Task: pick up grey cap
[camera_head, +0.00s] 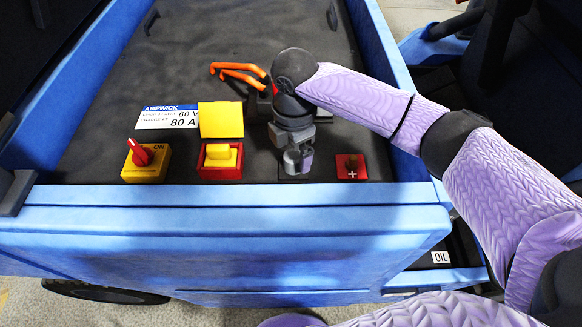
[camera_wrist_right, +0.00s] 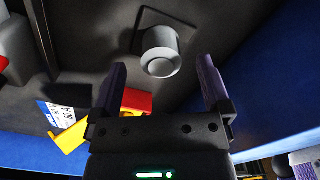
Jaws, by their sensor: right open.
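The grey cap (camera_wrist_right: 160,52) shows in the right wrist view as a short round light-grey cylinder on a dark square base. My right gripper (camera_wrist_right: 161,68) is open there, with one finger on each side below the cap. The cap is in line with the gap and looks free of both fingers. In the head view my right gripper (camera_head: 298,163) points down over a small dark square plate (camera_head: 293,178) and hides most of the cap. My left gripper is not in view.
A red block with a plus sign (camera_head: 351,174) lies right of the gripper. To its left are a red box with an open yellow lid (camera_head: 221,121) and a yellow switch with a red knob (camera_head: 143,166). Orange handles (camera_head: 238,72) lie behind. Blue walls (camera_head: 230,195) edge the surface.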

